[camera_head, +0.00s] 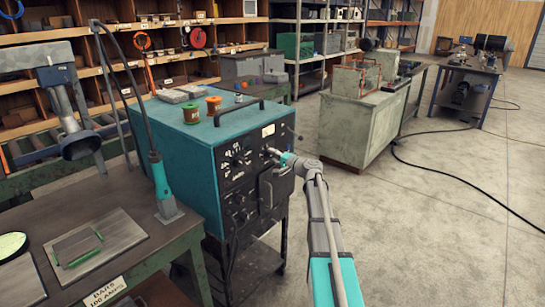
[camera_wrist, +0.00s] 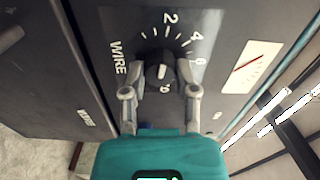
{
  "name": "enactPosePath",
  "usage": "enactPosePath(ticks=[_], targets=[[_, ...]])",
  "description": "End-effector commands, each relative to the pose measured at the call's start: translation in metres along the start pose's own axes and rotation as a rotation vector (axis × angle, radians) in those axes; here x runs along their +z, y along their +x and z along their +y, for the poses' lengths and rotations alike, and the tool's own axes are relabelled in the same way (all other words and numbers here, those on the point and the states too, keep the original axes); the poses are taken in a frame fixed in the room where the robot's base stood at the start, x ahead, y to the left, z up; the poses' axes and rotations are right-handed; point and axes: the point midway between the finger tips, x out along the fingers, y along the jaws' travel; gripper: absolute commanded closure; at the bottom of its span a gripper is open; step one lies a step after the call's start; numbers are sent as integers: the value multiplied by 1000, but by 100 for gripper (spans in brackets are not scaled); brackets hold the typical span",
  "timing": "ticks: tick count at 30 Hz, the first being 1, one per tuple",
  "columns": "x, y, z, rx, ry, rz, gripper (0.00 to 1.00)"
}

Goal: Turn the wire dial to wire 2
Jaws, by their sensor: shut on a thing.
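The wire dial (camera_wrist: 158,62) is a black round knob with a short white mark, on the dark front panel of a teal machine (camera_head: 178,145). In the wrist view, the word WIRE (camera_wrist: 118,58) stands left of it, and white ticks and numbers ring it. The 2 (camera_wrist: 170,18) is above the knob, and the 4 (camera_wrist: 196,38) is to its upper right. I cannot tell exactly which tick the mark points to. My gripper (camera_wrist: 160,92), also in the head view (camera_head: 272,153), is shut on the dial, one finger on each side. The fingers hide part of the knob's surroundings.
A red-needled meter (camera_wrist: 249,67) is right of the dial. More knobs and a handle are on the panel. A workbench (camera_head: 110,215) is at the left. The floor (camera_head: 440,220) at the right is mostly clear.

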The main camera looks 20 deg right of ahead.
Motion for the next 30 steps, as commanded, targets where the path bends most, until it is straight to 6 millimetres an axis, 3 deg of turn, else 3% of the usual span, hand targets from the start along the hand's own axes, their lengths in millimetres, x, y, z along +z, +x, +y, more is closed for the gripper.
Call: enactPosePath(ticks=[3, 4, 9, 23, 30], targets=[[0, 0, 0, 0, 1, 0, 100], [0, 0, 0, 0, 1, 0, 60], [0, 0, 0, 0, 1, 0, 28], [0, -2, 0, 0, 2, 0, 27], [1, -18, 0, 0, 2, 2, 27]])
